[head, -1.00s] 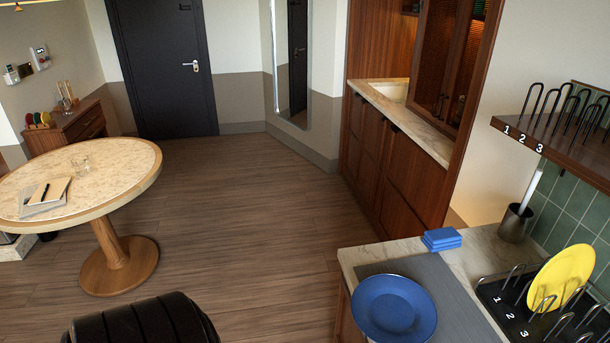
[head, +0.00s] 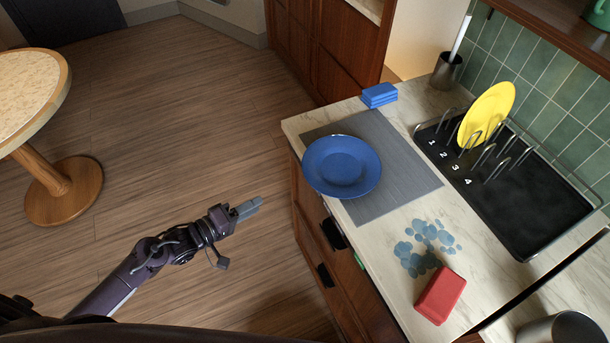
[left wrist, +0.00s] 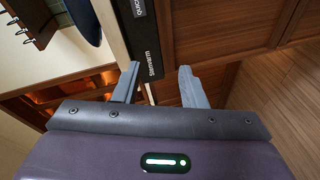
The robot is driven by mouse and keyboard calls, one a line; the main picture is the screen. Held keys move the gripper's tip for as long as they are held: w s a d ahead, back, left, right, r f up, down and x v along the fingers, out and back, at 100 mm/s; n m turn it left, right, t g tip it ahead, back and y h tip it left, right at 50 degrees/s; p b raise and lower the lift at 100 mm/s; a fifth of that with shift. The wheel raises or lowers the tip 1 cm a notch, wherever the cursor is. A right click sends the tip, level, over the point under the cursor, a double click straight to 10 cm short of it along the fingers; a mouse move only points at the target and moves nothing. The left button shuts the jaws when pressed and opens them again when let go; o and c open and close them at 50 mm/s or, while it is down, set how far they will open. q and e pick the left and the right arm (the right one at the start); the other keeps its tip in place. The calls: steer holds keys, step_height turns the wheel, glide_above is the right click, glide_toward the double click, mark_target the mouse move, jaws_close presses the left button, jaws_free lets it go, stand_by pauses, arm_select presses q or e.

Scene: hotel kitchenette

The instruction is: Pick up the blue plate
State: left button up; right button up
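The blue plate (head: 342,166) lies flat on a grey mat (head: 402,178) near the counter's left edge, its rim reaching close to that edge. My left gripper (head: 256,206) is over the floor, left of the counter and apart from the plate. In the left wrist view my left gripper (left wrist: 158,88) has its two fingers spread with nothing held between them. A dark blue edge at the top of that view looks like the plate (left wrist: 84,18). My right gripper is not in view.
A black dish rack (head: 530,205) with numbered slots holds an upright yellow plate (head: 487,114). Blue folded cloths (head: 379,95) lie behind the mat. A wet blue patch (head: 425,247) and a red block (head: 440,295) are nearer me. Drawers with dark handles (head: 333,233) front the counter.

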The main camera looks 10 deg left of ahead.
mark_target(307, 178)
arm_select(q)
steer(key=s+d+r+g+h, duration=0.2)
steer(key=d+r+h, duration=0.25)
steer(key=r, duration=0.55)
steer(key=shift+y, duration=0.25)
steer(key=b+x, duration=0.2)
steer(key=x, duration=0.2)
steer(key=b+x, duration=0.2)
steer(key=x, duration=0.2)
steer(key=shift+w+d+f+b, duration=0.1)
steer(key=shift+w+f+b, duration=0.1)
steer(key=shift+w+b, duration=0.15)
steer(key=shift+w+d, duration=0.4)
steer(key=shift+d, duration=0.2)
steer(key=shift+c, duration=0.4)
jaws_close()
steer(key=shift+r, duration=0.15)
